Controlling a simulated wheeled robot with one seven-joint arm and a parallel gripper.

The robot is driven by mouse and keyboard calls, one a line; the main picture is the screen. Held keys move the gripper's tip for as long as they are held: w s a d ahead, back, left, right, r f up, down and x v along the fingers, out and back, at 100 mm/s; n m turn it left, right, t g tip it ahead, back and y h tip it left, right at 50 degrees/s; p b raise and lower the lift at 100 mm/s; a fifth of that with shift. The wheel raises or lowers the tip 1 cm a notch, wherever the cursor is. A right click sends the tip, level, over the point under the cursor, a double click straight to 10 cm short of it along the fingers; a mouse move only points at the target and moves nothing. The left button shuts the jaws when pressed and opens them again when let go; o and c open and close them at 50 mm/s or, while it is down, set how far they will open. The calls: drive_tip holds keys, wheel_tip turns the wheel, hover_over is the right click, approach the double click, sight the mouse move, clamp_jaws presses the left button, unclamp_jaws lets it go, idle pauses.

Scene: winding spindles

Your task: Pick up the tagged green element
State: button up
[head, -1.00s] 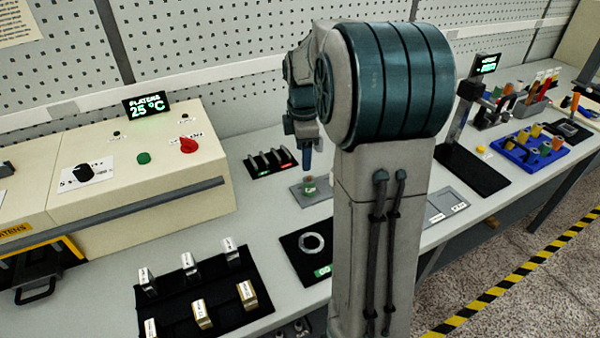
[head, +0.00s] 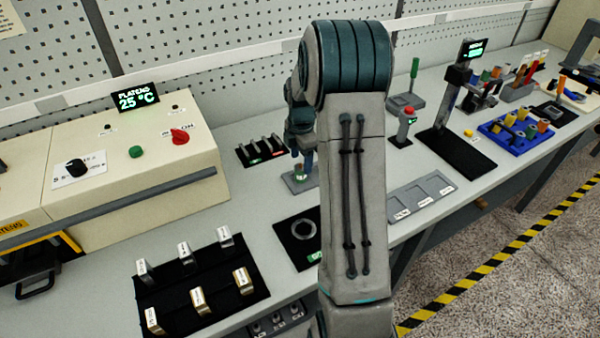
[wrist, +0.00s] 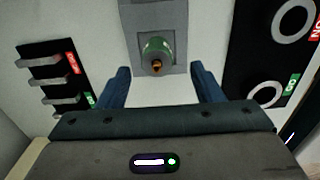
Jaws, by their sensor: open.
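The green element (wrist: 157,46) is a short round piece with a green body and a brownish tip in the wrist view. It stands on a grey plate (wrist: 178,14). In the head view the element (head: 299,172) is small and partly covered by my gripper. My gripper (wrist: 160,78) is open, with its two blue fingers apart and nothing between them. The element shows just beyond the fingertips, roughly centred between them. In the head view my gripper (head: 305,162) is low, right at the element. Its tag cannot be read.
A black rack with grey bars (wrist: 42,80) lies left of the plate in the wrist view. A black mat with grey rings (wrist: 262,60) lies to the right. In the head view, a cream heater box (head: 130,175) stands left and a black board with metal blocks (head: 195,275) in front.

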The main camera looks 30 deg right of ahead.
sight(300, 168)
drive_tip(key=f, duration=0.2)
drive_tip(key=f+p, duration=0.1)
drive_tip(key=f, duration=0.1)
drive_tip(key=shift+w+f, duration=0.2)
drive_tip(key=shift+f, duration=0.2)
drive_tip(key=c, duration=1.1)
drive_tip(key=shift+r, duration=0.1)
